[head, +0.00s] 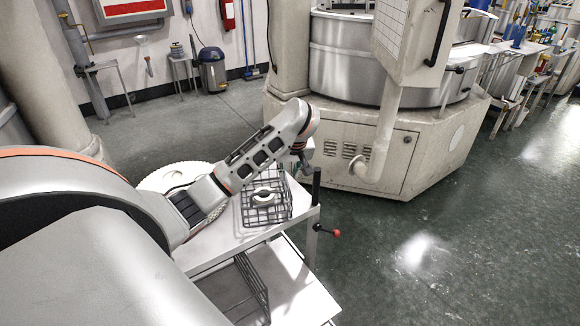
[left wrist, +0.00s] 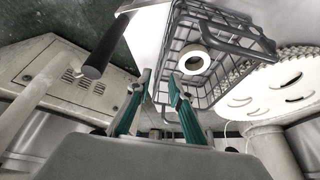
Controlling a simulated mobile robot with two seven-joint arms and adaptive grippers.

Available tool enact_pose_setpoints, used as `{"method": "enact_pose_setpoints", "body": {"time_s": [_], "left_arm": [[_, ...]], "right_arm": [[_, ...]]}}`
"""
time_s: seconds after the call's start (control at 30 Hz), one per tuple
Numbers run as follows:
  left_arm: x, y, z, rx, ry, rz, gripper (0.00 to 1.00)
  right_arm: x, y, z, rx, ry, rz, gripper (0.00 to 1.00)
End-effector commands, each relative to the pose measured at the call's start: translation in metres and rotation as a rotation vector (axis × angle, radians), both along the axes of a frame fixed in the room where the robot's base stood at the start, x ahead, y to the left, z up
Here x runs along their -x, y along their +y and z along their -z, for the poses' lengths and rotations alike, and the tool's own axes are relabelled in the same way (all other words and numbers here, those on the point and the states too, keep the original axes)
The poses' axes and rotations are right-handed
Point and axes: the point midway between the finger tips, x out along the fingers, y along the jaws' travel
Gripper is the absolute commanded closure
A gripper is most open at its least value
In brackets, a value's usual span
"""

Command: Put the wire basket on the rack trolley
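The wire basket (head: 281,213), a dark open grid with a white ring inside, stands on the white top of a two-level trolley (head: 225,247). I cannot tell whether this is the rack trolley. My left gripper (head: 303,163) is at the basket's far side, partly hidden by its own wrist. In the left wrist view the basket (left wrist: 226,84) lies up and right. The teal fingers of my left gripper (left wrist: 159,78) are apart, with the basket's near edge around the gap; no clear contact shows. My right gripper is in neither view.
A black upright handle (head: 316,186) and a red knob (head: 337,233) stand at the trolley's right. A wire frame (head: 254,286) is on the lower shelf. A white round plate (head: 172,173) is to the left. A large machine (head: 345,150) stands behind; floor at right is clear.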

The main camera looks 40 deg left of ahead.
Motion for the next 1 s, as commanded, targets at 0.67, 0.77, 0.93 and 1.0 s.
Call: {"method": "enact_pose_setpoints", "body": {"time_s": [0.67, 0.77, 0.93, 1.0], "left_arm": [[-0.009, 0.062, -0.032, -0.453, -0.43, -0.229, 0.79], [-0.009, 0.069, -0.052, -0.612, -0.654, -0.241, 0.79], [-0.002, 0.036, -0.087, -0.794, -1.021, -0.113, 0.79], [0.004, 0.008, -0.096, -0.829, -1.152, -0.01, 0.79]], "right_arm": [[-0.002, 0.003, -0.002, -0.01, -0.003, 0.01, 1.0], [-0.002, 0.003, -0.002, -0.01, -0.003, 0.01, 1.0], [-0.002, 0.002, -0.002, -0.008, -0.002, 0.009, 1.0], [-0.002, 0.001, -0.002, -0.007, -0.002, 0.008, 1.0]]}}
